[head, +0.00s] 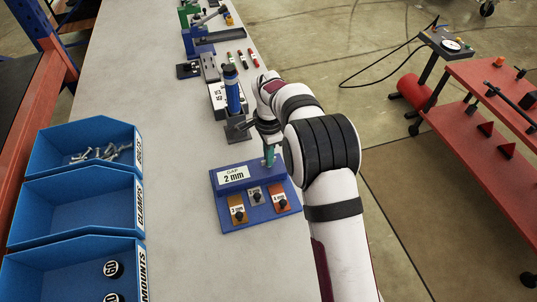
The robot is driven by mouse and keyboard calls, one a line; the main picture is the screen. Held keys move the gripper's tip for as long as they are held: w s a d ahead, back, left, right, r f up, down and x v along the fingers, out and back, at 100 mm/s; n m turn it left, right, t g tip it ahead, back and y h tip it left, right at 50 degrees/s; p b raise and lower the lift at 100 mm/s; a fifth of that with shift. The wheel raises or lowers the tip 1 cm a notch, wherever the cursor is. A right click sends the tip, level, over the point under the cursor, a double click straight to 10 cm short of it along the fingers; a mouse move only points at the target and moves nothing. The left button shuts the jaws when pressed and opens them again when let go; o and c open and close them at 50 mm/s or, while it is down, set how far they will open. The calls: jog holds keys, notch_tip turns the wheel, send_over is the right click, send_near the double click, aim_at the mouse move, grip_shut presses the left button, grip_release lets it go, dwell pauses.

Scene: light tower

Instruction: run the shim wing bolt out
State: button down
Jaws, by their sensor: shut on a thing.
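My gripper (269,152) points down at the back right of a blue shim block (233,216) with a "GAP 2 mm" card (233,175). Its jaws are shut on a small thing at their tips. A teal patch shows there, too small to tell as fingertip or held part. I cannot make out the shim wing bolt, and my arm hides the block's right back side. Several shim plates with black knobs lie on the block's front, including an orange one at left (236,211), a grey one (256,191) and an orange one at right (281,200).
A blue tower (232,88) on a dark foot stands behind the block, beside a white labelled box (217,97). Blue bins (70,206) line the left edge. Coloured pens (241,58) and tools lie farther back. A red cart (490,130) stands right, off the bench. Bench left of the block is clear.

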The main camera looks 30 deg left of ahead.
jog(key=n, duration=1.9)
jog(key=shift+f, duration=0.1)
jog(key=n, duration=0.4)
jog(key=shift+n, duration=0.3)
jog(key=n, duration=0.3)
jog(key=shift+n, duration=0.3)
jog(key=shift+d+n, duration=0.1)
jog(key=shift+n, duration=1.9)
